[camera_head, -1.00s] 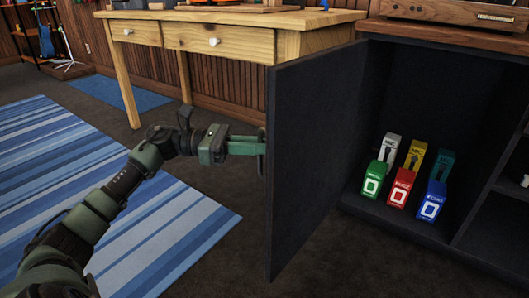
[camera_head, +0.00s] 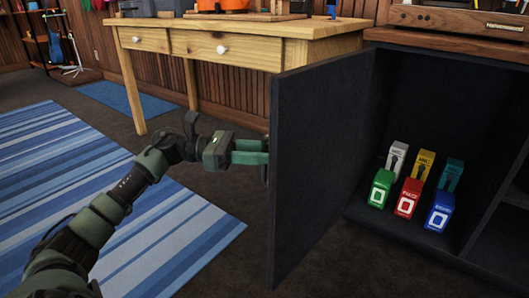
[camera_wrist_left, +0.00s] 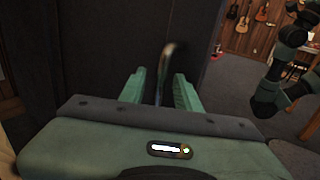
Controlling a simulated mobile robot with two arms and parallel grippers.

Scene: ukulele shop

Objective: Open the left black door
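The left black door (camera_head: 318,165) stands swung open at the left of the dark cabinet in the head view. Its metal handle (camera_wrist_left: 167,62) shows in the left wrist view. My left gripper (camera_head: 266,160) is at the door's outer face, beside its free edge. In the left wrist view, my left gripper's green fingers (camera_wrist_left: 160,88) stand apart, one on each side of the handle, with gaps visible. The fingertips are partly hidden by the door edge in the head view. My right gripper is not seen.
The open cabinet holds several small coloured boxes (camera_head: 407,198) on its floor. A wooden table (camera_head: 250,50) stands behind the door. A blue striped rug (camera_head: 70,170) and bare carpet lie left of the door. An arm (camera_wrist_left: 285,60) shows at the right of the wrist view.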

